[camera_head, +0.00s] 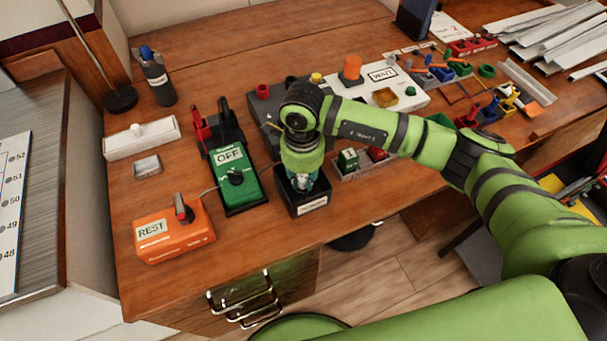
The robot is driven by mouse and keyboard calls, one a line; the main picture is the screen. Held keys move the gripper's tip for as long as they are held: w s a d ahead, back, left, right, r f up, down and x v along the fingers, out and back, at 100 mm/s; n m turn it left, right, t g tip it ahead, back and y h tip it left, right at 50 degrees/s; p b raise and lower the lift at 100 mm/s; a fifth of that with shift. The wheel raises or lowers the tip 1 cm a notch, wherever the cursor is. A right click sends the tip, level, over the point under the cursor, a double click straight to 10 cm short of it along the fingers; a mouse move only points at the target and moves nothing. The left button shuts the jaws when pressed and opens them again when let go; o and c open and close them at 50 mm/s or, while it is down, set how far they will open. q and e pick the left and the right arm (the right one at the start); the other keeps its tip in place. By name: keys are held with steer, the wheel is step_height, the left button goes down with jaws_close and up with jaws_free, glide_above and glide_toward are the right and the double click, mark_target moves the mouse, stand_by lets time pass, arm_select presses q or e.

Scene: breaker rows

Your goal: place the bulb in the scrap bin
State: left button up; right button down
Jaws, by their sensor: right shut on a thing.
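My right gripper (300,183) points down into the mouth of a small black bin (307,204) with a white label at the table's front edge. The label is too small to read, so I cannot confirm that this is the scrap bin. The gripper is shut on a small pale thing, taken as the bulb, mostly hidden by the fingers and the wrist. I cannot tell whether it touches the bin. My left gripper is not in view.
Left of the bin are a green meter (236,180) marked OFF and an orange box (173,229) marked REST. A grey board and small coloured parts lie behind and right. Bare wood shows at the back.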

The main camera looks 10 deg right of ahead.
mark_target(302, 178)
steer(key=shift+s+a, duration=0.2)
steer(key=shift+s, duration=0.05)
steer(key=c, duration=1.1)
jaws_free()
steer(key=shift+f, duration=0.1)
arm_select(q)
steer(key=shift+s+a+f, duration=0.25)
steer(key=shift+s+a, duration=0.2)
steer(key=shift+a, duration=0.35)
arm_select(e)
steer(key=shift+w+d, duration=0.1)
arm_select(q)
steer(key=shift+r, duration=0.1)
arm_select(e)
steer(key=shift+r, duration=0.8)
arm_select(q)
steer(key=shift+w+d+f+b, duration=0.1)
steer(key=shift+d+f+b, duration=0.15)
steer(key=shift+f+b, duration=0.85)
arm_select(e)
steer(key=shift+r, duration=5.45)
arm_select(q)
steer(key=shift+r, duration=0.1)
